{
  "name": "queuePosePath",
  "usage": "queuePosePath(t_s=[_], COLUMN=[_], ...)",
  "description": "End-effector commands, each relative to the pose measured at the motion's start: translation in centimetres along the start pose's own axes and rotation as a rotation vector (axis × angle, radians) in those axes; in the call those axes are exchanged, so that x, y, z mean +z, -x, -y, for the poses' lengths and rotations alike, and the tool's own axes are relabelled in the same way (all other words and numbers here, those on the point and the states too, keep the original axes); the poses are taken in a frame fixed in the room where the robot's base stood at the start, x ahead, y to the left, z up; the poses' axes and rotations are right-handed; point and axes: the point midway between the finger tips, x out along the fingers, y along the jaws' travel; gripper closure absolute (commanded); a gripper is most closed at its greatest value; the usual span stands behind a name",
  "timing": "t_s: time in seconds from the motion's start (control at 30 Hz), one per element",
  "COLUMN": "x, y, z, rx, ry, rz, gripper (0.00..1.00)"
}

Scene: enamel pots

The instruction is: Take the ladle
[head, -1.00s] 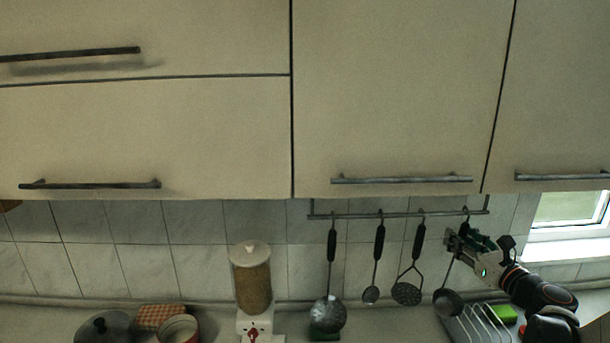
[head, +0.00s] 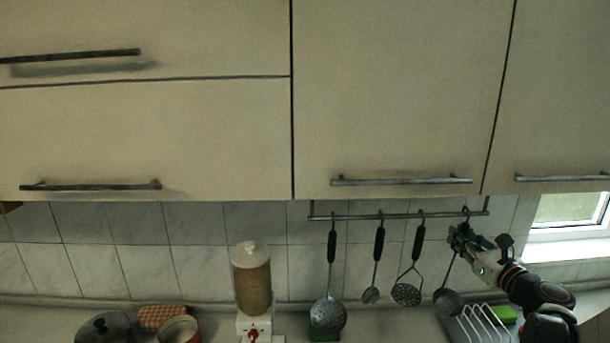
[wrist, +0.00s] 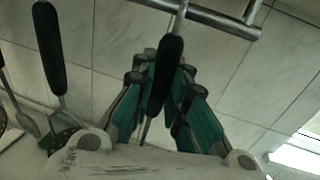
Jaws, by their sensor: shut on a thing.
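The ladle (head: 448,301) hangs at the right end of the wall rail, its dark round bowl below and its black handle (wrist: 168,62) up at the rail. My gripper (head: 457,236) is at the handle from the right and is shut on it. In the wrist view the green-sided fingers (wrist: 160,85) stand on both sides of the black handle. The handle's top still reaches up to the rail in the wrist view; whether its hook bears on the rail is cut off there.
A wire rack (head: 482,325) stands below. Cupboards hang above; a window (head: 568,208) is at right.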

Motion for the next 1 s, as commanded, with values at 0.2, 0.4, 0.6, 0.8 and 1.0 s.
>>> queuePosePath(t_s=[0.2,0.4,0.6,0.8,1.0], x=[0.9,1.7,2.4,2.7,2.6], y=[0.0,0.0,-0.1,-0.1,-0.1], z=[0.0,0.1,0.1,0.1,0.1], rx=[0.0,0.0,0.0,0.0,0.0], ry=[0.0,-0.001,-0.001,-0.001,-0.001], rz=[0.0,0.001,0.001,0.001,0.001], gripper=[1.0,1.0,1.0,1.0,1.0])
